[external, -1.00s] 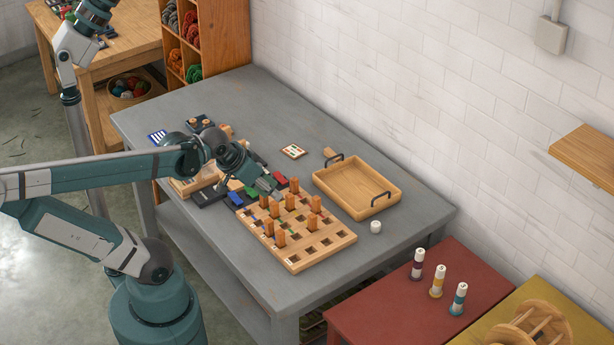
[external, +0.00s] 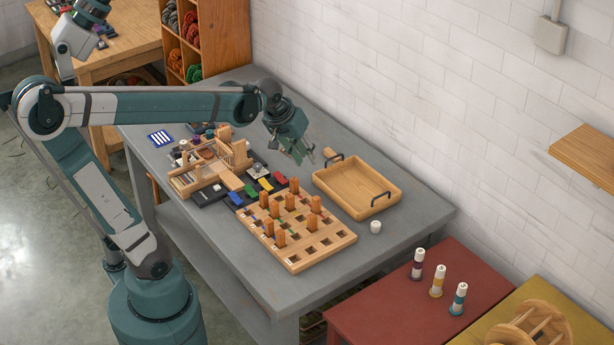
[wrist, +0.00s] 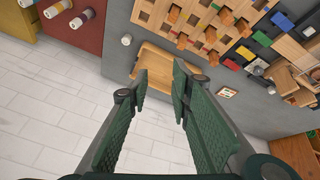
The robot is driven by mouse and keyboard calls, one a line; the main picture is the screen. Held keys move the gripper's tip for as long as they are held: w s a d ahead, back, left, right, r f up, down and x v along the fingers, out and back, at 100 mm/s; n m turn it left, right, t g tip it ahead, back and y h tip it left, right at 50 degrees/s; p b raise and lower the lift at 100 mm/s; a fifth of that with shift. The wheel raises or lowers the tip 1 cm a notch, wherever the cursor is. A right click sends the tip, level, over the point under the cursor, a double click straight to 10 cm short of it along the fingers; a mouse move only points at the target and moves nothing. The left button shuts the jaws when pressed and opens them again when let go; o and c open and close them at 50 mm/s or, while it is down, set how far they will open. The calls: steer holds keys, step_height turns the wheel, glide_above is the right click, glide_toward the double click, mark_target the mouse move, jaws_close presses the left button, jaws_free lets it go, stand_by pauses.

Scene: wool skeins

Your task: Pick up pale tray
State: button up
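The pale tray (external: 357,187) is a shallow, empty wooden tray with two dark handles, on the right part of the grey table. In the wrist view the tray (wrist: 162,55) shows beyond my fingertips, partly hidden by the fingers. My gripper (external: 305,158) hangs above the table, left of and behind the tray's far-left handle, apart from it. In the wrist view my gripper (wrist: 161,76) has its fingers spread with nothing between them.
A wooden peg board (external: 297,230) with several upright orange blocks lies left of the tray. A small white cylinder (external: 375,227) stands near the tray's front. Coloured pieces and a wooden frame (external: 212,167) lie further left. The white brick wall (external: 450,110) rises behind the table.

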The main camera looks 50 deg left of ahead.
steer(key=w+a+f+n+g+p, duration=0.1)
steer(key=w+a+f+n, duration=0.15)
steer(key=w, duration=0.85)
steer(key=w+a+f+n+g+p, duration=0.15)
steer(key=w+n, duration=0.25)
steer(key=w, duration=0.8)
steer(key=shift+w+a+f+n+g+p, duration=0.5)
steer(key=shift+w+a+f+n, duration=0.45)
steer(key=shift+w+f, duration=2)
steer(key=shift+w+a+f+n+g+p, duration=0.5)
steer(key=shift+w+f+n, duration=0.65)
steer(key=shift+w+f, duration=1.8)
steer(key=shift+w+a+f+n+g+p, duration=0.35)
steer(key=shift+w+a+f+n+p, duration=0.45)
steer(key=shift+w+f, duration=2.15)
steer(key=shift+s+a+f+n, duration=0.1)
steer(key=shift+s+f+n, duration=0.15)
steer(key=shift+s+f, duration=0.45)
steer(key=shift+f+b, duration=0.35)
steer(key=shift+f, duration=0.9)
steer(key=shift+f, duration=0.1)
